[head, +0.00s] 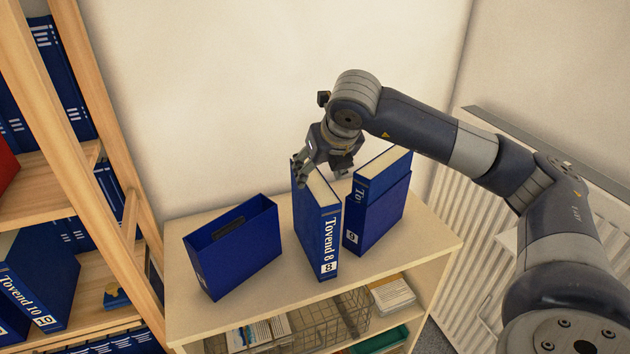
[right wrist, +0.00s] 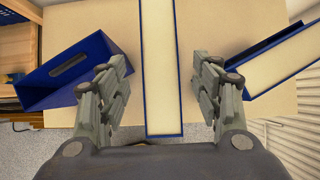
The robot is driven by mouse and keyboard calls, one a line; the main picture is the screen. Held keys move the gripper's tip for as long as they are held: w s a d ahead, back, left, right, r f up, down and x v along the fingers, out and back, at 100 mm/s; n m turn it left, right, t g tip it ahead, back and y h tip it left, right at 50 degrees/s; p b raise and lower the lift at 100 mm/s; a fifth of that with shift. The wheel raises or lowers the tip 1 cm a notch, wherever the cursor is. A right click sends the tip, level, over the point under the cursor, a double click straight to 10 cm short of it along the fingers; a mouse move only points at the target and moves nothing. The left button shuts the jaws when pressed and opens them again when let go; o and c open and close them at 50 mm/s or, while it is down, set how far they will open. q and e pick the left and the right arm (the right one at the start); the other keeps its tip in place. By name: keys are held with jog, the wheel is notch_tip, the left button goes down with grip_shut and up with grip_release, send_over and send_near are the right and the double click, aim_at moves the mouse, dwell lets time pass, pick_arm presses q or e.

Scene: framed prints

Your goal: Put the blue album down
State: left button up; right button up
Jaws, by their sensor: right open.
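The blue album (head: 318,226), marked "Tovend 8", stands upright on the top of a low wooden cabinet (head: 228,325). Its spine faces the front. My right gripper (head: 318,176) is above the album's back upper part, with its arm coming in from the right. In the right wrist view the album's cream top edge (right wrist: 159,70) runs between the two spread fingers of my right gripper (right wrist: 166,92), with a gap on both sides. The fingers look clear of the album. My left gripper does not show.
An empty blue slipcase (head: 236,250) stands left of the album. Another blue album in a slipcase (head: 378,205) stands close on the right. A wooden shelf (head: 70,130) with blue albums is at the left. A radiator (head: 455,200) is behind right. Baskets and papers fill the cabinet below.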

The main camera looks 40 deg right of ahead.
jog(key=v, duration=0.5)
jog(key=shift+s+r, duration=0.2)
jog(key=shift+r, duration=0.15)
